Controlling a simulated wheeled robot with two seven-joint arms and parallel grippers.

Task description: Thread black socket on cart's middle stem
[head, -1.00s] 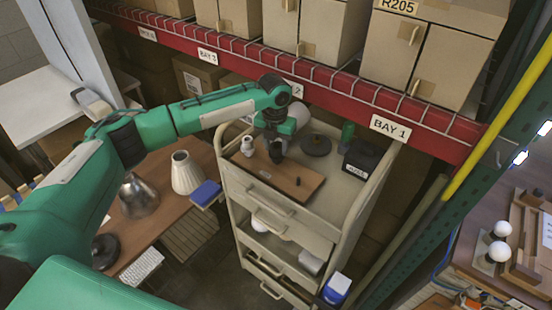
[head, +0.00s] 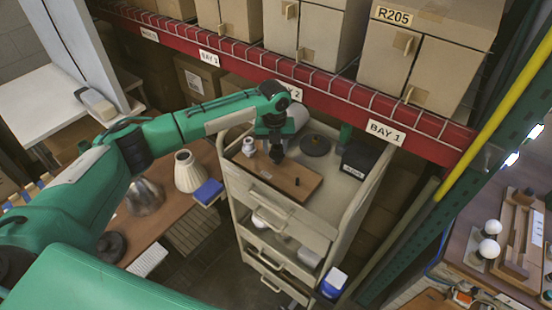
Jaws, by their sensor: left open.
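The beige cart (head: 331,209) stands in the middle of the head view, with a brown wooden board (head: 262,174) on its top. A small black upright piece (head: 297,182) is on the right part of the board; I cannot tell whether it is a stem or a socket. My left gripper (head: 276,158) is over the far part of the board, pointing down, open. Its dark fingers hide what is directly beneath, so the middle stem and the black socket cannot be made out for sure. My right gripper is not in view.
On the cart top are a white fitting (head: 248,147), a dark round disc (head: 315,145) and a black box (head: 359,160). The red shelf beam (head: 340,108) runs close behind my left arm. A lower table (head: 172,213) on the left holds a white shade (head: 188,171).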

